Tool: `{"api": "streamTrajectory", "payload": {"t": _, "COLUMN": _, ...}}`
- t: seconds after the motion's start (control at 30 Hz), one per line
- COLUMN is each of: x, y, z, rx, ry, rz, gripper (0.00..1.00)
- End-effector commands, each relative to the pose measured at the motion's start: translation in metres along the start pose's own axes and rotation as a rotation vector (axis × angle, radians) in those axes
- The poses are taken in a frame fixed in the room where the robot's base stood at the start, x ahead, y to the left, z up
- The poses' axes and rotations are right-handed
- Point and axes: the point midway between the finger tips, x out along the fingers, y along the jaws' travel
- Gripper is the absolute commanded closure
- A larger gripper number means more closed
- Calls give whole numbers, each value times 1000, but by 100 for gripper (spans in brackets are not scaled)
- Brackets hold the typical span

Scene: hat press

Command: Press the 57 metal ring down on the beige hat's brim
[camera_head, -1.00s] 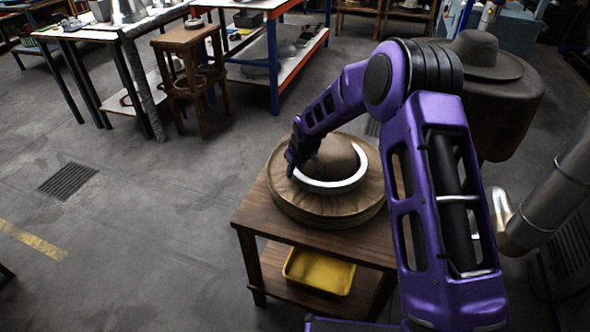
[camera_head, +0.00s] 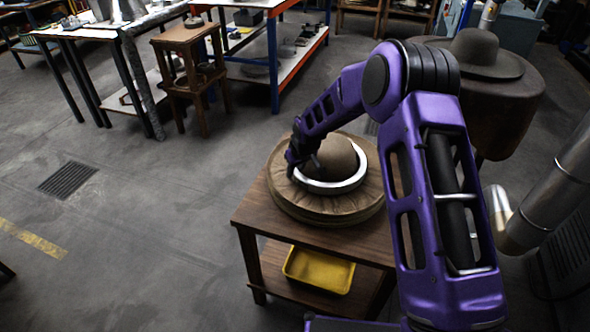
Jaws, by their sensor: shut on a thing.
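The beige hat (camera_head: 332,205) sits on a small wooden table, its wide brim flat and its rounded crown (camera_head: 341,158) standing in the middle. The shiny metal ring (camera_head: 333,187) is around the crown, low down at the brim. I cannot tell whether it touches the brim all the way round. My gripper (camera_head: 297,172) is shut on the left side of the ring. Its fingertips are small and dark here, and my arm hides part of the far brim.
The wooden table (camera_head: 258,226) has a lower shelf with a yellow tray (camera_head: 319,270). A dark hat (camera_head: 478,54) rests on a brown stand at the back right. A metal pipe (camera_head: 545,190) is at the right.

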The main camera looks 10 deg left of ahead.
Motion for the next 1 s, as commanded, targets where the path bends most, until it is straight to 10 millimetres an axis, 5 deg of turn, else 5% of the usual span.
{"api": "streamTrajectory", "payload": {"t": 1.0, "x": 8, "y": 0, "z": 3, "rx": -1, "ry": 1, "rz": 1, "gripper": 100}}
